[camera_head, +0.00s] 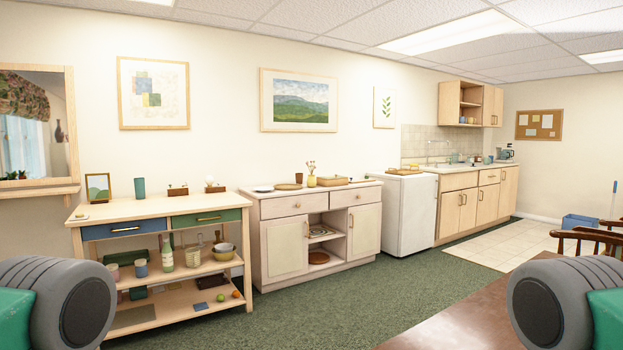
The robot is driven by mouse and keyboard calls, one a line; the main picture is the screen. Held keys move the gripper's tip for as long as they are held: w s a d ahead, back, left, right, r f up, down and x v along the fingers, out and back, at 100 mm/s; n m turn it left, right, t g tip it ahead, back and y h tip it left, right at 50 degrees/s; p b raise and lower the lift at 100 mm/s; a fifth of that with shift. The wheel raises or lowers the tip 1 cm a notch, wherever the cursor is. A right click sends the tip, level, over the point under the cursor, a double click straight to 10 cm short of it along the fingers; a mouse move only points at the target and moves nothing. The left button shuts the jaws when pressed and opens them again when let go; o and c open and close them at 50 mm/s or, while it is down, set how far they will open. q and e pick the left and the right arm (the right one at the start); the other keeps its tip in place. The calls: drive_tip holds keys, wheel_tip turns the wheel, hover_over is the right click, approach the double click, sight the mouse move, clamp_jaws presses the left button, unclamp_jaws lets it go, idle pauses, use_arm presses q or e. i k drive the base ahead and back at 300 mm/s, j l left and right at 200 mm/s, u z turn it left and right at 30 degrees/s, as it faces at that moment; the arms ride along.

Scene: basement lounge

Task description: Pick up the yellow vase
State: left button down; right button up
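A small yellow vase (312,181) with a few stems in it stands upright on top of the pale wooden sideboard (284,237) at the middle of the view, against the wall. It is small and far off across the room. A brown object stands just left of it, and a wooden tray (332,181) lies just right of it. Grey and green parts of my arms show at the bottom left and bottom right corners. Neither gripper is in view, so nothing shows of their fingers.
A wooden console (150,207) with several items stands left of the sideboard. A white appliance (416,215) and kitchen counter stand to the right. A brown tabletop (470,322) and chairs are at lower right. Green carpet (330,300) lies clear before the sideboard.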

sight(312, 182)
drive_tip(key=i+j+u, duration=0.3)
drive_tip(key=i+u, duration=0.15)
drive_tip(key=i, duration=0.2)
drive_tip(key=i+j+u, duration=0.1)
drive_tip(key=i+u, duration=0.35)
drive_tip(key=i, duration=0.2)
drive_tip(key=i+z, duration=0.3)
drive_tip(key=i, duration=0.15)
drive_tip(key=i+z, duration=0.25)
drive_tip(key=i, duration=0.2)
drive_tip(key=i+j+z, duration=0.55)
drive_tip(key=i, duration=0.3)
drive_tip(key=i+l+z, duration=0.25)
drive_tip(key=i+z, duration=0.75)
drive_tip(key=i, duration=0.2)
drive_tip(key=i+u, duration=0.45)
drive_tip(key=i+l+u, duration=0.15)
drive_tip(key=i+u, duration=0.25)
drive_tip(key=i+l+u, duration=0.3)
drive_tip(key=i+u, duration=0.15)
drive_tip(key=i, duration=0.15)
